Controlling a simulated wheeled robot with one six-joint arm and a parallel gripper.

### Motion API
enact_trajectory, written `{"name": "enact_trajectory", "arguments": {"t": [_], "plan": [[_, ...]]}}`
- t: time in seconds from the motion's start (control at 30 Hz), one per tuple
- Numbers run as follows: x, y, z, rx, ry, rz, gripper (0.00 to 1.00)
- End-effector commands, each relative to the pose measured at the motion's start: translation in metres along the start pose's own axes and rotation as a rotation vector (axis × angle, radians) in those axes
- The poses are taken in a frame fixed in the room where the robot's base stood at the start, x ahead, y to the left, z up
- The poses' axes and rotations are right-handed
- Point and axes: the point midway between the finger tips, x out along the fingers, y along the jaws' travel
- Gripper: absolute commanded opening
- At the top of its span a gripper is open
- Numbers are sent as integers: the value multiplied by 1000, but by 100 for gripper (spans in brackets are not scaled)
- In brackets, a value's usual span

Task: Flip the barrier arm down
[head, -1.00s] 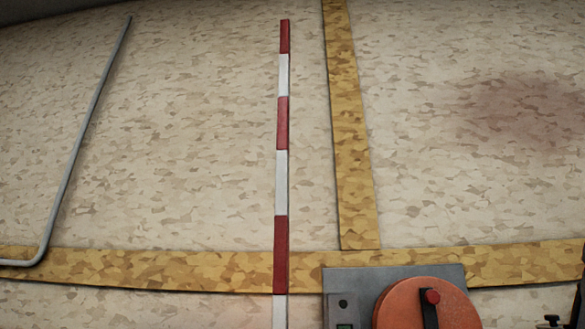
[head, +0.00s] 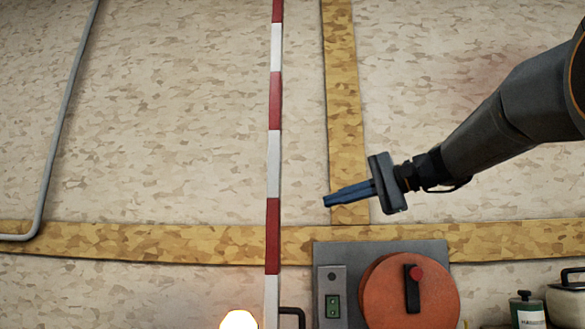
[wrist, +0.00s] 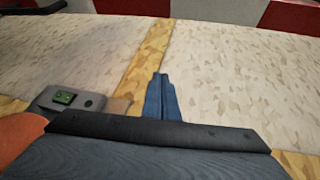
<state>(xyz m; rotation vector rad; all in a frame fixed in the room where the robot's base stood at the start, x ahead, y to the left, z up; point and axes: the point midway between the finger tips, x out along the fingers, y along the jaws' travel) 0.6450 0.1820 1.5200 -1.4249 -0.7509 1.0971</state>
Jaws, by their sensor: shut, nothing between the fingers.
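The barrier arm (head: 273,165) is a long, thin pole banded in red and white. It runs upright through the head view, and its top is cut off by the frame edge. In the wrist view the barrier arm (wrist: 228,12) crosses the top edge. My gripper (head: 327,200) has blue fingers pressed together, pointing left toward the pole. In the head view the tips show a short gap to its right. In the wrist view my gripper (wrist: 160,78) is also shut and empty, clear of the pole. The barrier arm's lower end is out of the frame.
A grey plate (head: 330,258) with an orange disc (head: 385,290), a red-knobbed lever and a green switch lies below my gripper. A lit lamp (head: 239,320) is at the bottom. A bent grey rail (head: 66,110) stands left. A green canister (head: 526,311) and pot (head: 567,300) are lower right.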

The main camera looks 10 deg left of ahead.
Motion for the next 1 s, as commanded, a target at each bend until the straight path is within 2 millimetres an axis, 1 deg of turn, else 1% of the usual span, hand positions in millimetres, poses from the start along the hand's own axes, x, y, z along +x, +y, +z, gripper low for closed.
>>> {"name": "enact_trajectory", "arguments": {"t": [0.03,0.1,0.2,0.23,0.33,0.67,0.77,0.87,1.0], "plan": [[-8,-34,8,-22,-23,-56,0],[-17,-70,20,-44,-57,-121,0],[-26,-101,33,-66,-91,-178,0],[-28,-106,35,-71,-98,-189,0],[-30,-114,39,-77,-108,-204,0],[-28,-114,39,-76,-108,-204,0],[-21,-116,40,-76,-109,-204,0],[-8,-119,42,-76,-111,-203,0],[18,-125,46,-74,-112,-203,0]]}}
